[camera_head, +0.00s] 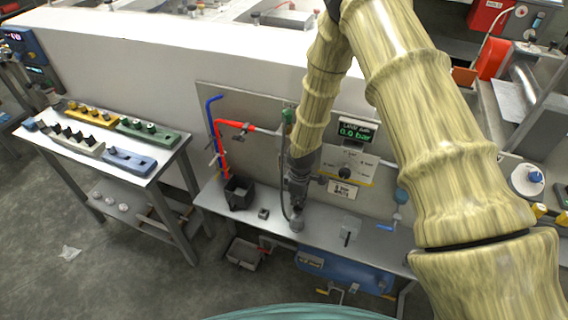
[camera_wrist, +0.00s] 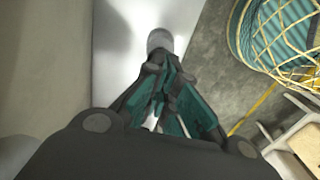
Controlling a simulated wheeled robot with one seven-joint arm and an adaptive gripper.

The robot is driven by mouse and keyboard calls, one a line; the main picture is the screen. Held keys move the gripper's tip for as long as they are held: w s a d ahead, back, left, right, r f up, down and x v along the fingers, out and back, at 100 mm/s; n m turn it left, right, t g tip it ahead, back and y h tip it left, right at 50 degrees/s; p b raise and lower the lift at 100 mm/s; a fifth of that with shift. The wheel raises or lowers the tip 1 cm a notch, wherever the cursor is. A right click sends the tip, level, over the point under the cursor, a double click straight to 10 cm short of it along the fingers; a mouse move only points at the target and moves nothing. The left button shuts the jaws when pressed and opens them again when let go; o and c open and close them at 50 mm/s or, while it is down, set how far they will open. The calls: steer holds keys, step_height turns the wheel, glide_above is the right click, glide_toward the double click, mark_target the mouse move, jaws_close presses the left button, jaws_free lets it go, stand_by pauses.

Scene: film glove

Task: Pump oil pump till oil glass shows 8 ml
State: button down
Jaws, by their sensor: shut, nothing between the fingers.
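My gripper (camera_head: 297,203) hangs down at the end of my wrapped arm, over the metal bench in the head view. Its fingers are closed together with nothing between them; they also show in the wrist view (camera_wrist: 161,62). A grey round-topped cylinder (camera_head: 297,225), perhaps the oil pump's head, stands just below the fingertips. In the wrist view the grey cylinder (camera_wrist: 160,40) is right at the fingertips; I cannot tell whether they touch it. No oil glass level can be read. A small clear upright piece (camera_head: 349,235) on the bench may be the glass.
A display (camera_head: 355,132) reading about 0.0 bar is on the back panel. A black bin (camera_head: 239,193) and a small dark block (camera_head: 263,214) are on the bench (camera_head: 325,222). A side table (camera_head: 60,143) with coloured blocks stands left. A blue tank (camera_head: 345,272) lies below.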

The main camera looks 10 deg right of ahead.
step_height(320, 180, up, 6)
steer(key=p, duration=0.3)
steer(key=shift+p, duration=0.35)
stand_by(0.6)
steer(key=s+d+f+m+b, duration=0.1)
steer(key=s+f+m, duration=0.3)
steer(key=s, duration=0.8)
steer(key=s+d+f+m+b, duration=0.1)
steer(key=s+f+m+b, duration=0.1)
steer(key=s, duration=1)
steer(key=s+d+f+m+b, duration=0.1)
steer(key=s+f+m, duration=0.4)
steer(key=s, duration=0.7)
steer(key=shift+s+d+f+m+b, duration=0.15)
steer(key=shift+f+m+b, duration=0.15)
steer(key=shift+f+b, duration=0.45)
